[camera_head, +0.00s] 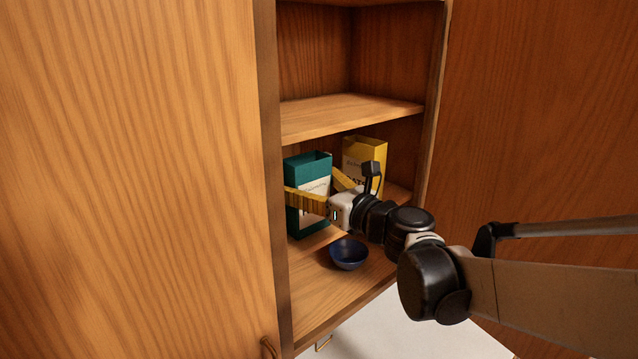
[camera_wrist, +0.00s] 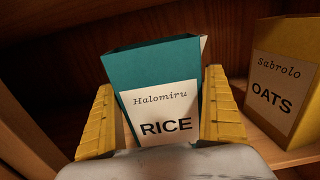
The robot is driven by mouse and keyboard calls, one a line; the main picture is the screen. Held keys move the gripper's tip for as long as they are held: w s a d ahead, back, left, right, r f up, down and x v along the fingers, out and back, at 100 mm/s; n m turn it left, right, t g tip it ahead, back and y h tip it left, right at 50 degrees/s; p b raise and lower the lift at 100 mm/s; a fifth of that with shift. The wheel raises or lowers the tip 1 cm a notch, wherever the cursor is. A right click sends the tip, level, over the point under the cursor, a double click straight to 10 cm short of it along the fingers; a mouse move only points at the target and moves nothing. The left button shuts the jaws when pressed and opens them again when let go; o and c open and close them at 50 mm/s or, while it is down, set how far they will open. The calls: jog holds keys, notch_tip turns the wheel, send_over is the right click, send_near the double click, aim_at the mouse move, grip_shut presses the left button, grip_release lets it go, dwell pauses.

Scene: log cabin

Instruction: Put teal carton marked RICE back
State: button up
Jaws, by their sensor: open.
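The teal carton marked RICE (camera_head: 308,169) stands upright on the cupboard's lower shelf, near the left wall. In the wrist view the carton (camera_wrist: 155,72) shows its white label, reading Halomiru RICE, facing me. My gripper (camera_head: 312,190) is open, with its yellow fingers on either side of the carton. In the wrist view the gripper (camera_wrist: 162,108) has one finger left and one right of the carton. I cannot tell whether the fingers touch it. The carton's bottom is hidden behind my gripper in the wrist view.
A yellow carton marked OATS (camera_wrist: 277,85) stands right of the teal one; it also shows in the head view (camera_head: 366,152). A dark blue bowl (camera_head: 348,254) sits on the lower shelf (camera_head: 318,293) in front. An upper shelf (camera_head: 350,114) lies above the cartons.

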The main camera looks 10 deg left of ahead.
jog(key=b+v, duration=0.3)
jog(key=v, duration=0.9)
jog(key=s+d+f+n+g+h, duration=0.3)
jog(key=s+d+f+n+h, duration=0.35)
jog(key=s+f+n, duration=0.55)
jog(key=s+d+f+n+g+h, duration=0.1)
jog(key=s+d+f+n+h, duration=0.2)
jog(key=d+n, duration=0.4)
jog(key=s+d+f+n+g+h, duration=0.1)
jog(key=s+d+f+n+h, duration=0.3)
jog(key=d+f+n, duration=0.2)
jog(key=shift+d+f+n, duration=0.2)
jog(key=shift+d+n, duration=0.5)
jog(key=shift+d, duration=0.4)
